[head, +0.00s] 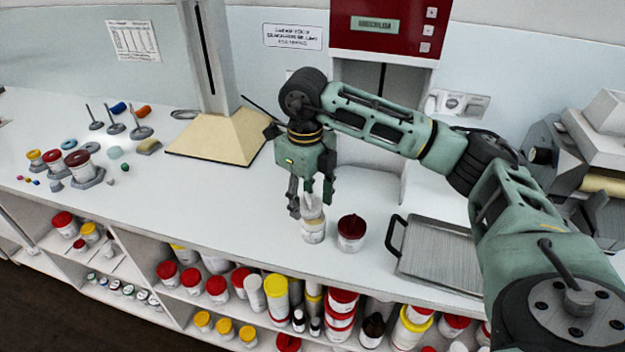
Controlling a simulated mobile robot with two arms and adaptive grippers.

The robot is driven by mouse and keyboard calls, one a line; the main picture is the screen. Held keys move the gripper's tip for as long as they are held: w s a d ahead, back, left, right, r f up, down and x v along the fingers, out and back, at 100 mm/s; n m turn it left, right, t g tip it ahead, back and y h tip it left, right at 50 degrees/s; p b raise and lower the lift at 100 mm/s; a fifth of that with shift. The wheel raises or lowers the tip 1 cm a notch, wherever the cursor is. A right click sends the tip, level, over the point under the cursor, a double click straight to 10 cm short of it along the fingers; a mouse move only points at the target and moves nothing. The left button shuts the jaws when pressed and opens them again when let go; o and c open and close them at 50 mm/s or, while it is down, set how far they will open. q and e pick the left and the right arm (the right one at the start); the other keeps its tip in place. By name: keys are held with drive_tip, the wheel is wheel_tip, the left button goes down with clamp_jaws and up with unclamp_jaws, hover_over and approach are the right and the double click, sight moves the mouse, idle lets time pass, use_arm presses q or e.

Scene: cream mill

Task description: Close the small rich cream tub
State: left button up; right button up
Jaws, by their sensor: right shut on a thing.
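A small white tub (313,232) with a printed label stands upright on the white counter, near its front edge. My right gripper (311,200) points down right above it. Its fingers are shut on a pale whitish thing (311,208) at the tub's top. I cannot tell if this is a separate lid or part of the tub, or whether a gap lies between them. A similar tub with a dark red lid (351,228) stands just to the right, apart from the gripper. I cannot read which one is the rich cream. My left gripper is out of view.
A grey ribbed tray (440,255) with a black handle lies to the right. A cream-coloured hood-shaped base (217,138) stands behind left. Small tubs and stamp-like tools (114,126) are at the far left. Shelves below hold many jars. The counter left of the tub is clear.

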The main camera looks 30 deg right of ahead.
sight(313, 205)
drive_tip(key=d+m, duration=0.1)
drive_tip(key=m, duration=0.1)
drive_tip(key=w+d+r+m, duration=0.1)
drive_tip(key=m, duration=0.1)
drive_tip(key=shift+w, duration=0.1)
drive_tip(key=m, duration=0.2)
drive_tip(key=shift+w+d+m, duration=0.3)
drive_tip(key=shift+d, duration=0.1)
drive_tip(key=shift+f+b, duration=1.95)
drive_tip(key=shift+f, duration=1.25)
drive_tip(key=shift+f+b, duration=0.4)
drive_tip(key=shift+f, duration=0.1)
drive_tip(key=o, duration=0.8)
drive_tip(key=shift+o, duration=0.2)
drive_tip(key=o, duration=0.5)
